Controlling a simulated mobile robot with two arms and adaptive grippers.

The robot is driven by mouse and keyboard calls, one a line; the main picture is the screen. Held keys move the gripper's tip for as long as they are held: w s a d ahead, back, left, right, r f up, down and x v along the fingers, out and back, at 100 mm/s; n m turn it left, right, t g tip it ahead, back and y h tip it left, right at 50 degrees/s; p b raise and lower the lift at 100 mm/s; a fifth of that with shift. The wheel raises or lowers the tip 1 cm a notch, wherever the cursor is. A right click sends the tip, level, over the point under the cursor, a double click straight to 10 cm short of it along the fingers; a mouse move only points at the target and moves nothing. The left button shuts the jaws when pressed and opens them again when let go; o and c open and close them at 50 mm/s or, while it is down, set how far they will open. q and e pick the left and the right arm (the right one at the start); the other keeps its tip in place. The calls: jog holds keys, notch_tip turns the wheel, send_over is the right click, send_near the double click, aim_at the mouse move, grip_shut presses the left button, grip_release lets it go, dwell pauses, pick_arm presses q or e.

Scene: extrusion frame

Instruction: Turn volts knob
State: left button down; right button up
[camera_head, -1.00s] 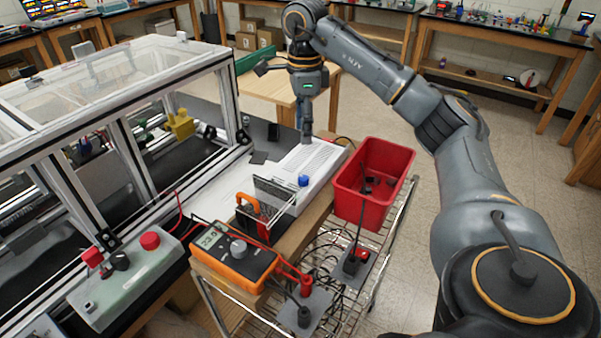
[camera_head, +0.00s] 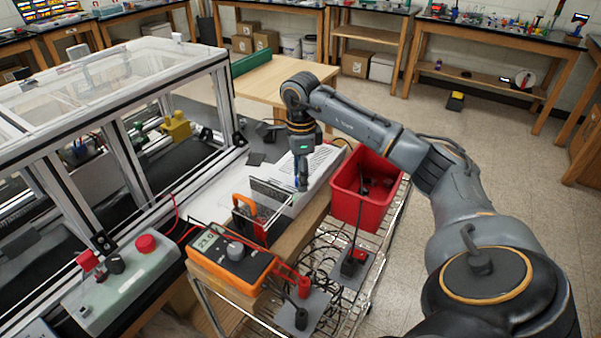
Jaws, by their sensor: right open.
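A white power supply box (camera_head: 318,168) with a slotted top stands on the bench. A blue knob shows on its front in the earlier frame; now my right gripper covers it almost entirely. My right gripper (camera_head: 301,184) points down at the front of the box, right at the knob's place. It is open; whether its fingers touch the knob or sit around it cannot be told. My left gripper is not in view.
An orange multimeter (camera_head: 250,272) with a grey dial lies in front. An orange-handled tool holder (camera_head: 247,222) stands close to the left of my right gripper. A red bin (camera_head: 384,213) is at the right on a wire cart. A framed machine (camera_head: 125,140) fills the left.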

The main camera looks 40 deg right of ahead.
jog(key=shift+c, duration=0.2)
grip_shut()
jog(key=shift+n, duration=0.4)
jog(key=n, duration=0.3)
jog(key=shift+b, duration=0.4)
jog(key=n, duration=0.3)
jog(key=shift+n, duration=0.3)
jog(key=n+b, duration=0.1)
jog(key=n, duration=0.3)
jog(key=shift+n, duration=2.1)
